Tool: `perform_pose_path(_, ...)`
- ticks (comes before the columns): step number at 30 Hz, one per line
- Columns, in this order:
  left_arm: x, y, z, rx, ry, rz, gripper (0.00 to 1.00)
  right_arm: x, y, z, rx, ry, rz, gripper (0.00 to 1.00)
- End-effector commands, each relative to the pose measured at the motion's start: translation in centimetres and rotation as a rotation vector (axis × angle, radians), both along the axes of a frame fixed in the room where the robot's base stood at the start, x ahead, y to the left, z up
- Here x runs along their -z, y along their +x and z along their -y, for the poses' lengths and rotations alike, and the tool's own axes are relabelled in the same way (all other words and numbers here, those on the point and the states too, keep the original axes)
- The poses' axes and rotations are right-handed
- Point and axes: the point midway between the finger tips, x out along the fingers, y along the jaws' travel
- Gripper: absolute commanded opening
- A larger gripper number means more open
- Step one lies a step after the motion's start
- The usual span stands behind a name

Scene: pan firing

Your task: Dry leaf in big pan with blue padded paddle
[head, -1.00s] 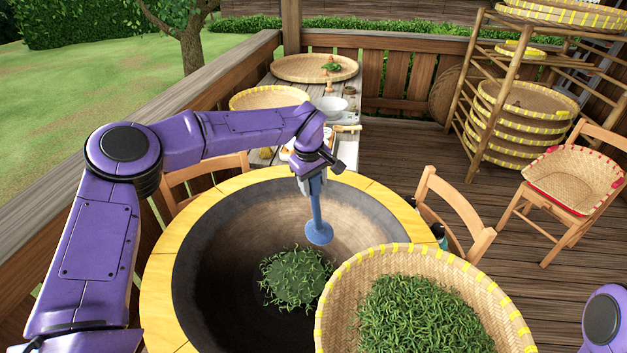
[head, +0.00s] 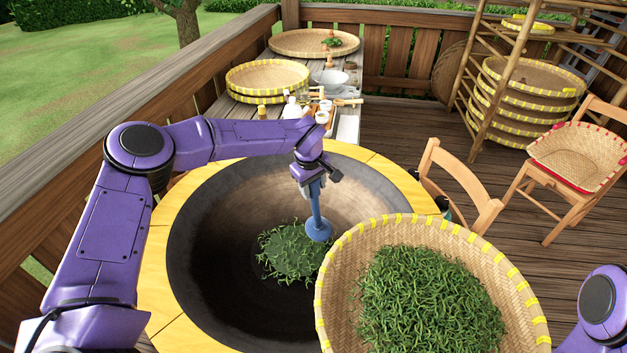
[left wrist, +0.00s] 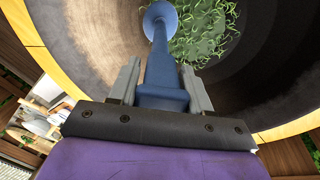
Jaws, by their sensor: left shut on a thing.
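The big pan (head: 215,285) is a wide dark wok with a yellow rim. A pile of green leaf (head: 290,255) lies in its middle. My left gripper (head: 313,188) is above the pan, shut on the blue padded paddle (head: 319,229). The paddle points down, its round pad at the right edge of the leaf pile; I cannot tell whether it touches. In the left wrist view the paddle's handle (left wrist: 161,60) sits between both fingers, and its pad is beside the leaf (left wrist: 205,30). My right gripper is out of view; only part of my right arm shows.
A woven basket (head: 345,240) full of green leaf overlaps the pan's right front. Behind the pan, a table holds flat baskets (head: 268,76), a white bowl (head: 330,80) and small tools. Wooden chairs (head: 460,185) and a basket rack (head: 510,85) stand right.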

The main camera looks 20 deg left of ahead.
Motion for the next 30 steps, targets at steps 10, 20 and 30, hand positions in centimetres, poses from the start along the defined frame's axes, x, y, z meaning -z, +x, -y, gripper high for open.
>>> perform_pose_path(10, 5.2, 0.0, 0.0, 0.001, 0.0, 0.0, 0.0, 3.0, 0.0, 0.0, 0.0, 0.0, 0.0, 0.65)
perform_pose_path(20, 6.6, 0.0, -2.4, -0.003, 0.0, 0.001, 0.0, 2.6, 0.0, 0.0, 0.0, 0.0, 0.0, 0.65)
perform_pose_path(30, 6.7, 0.0, -7.0, -0.002, -0.001, 0.002, 0.0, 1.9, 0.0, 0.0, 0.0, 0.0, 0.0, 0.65)
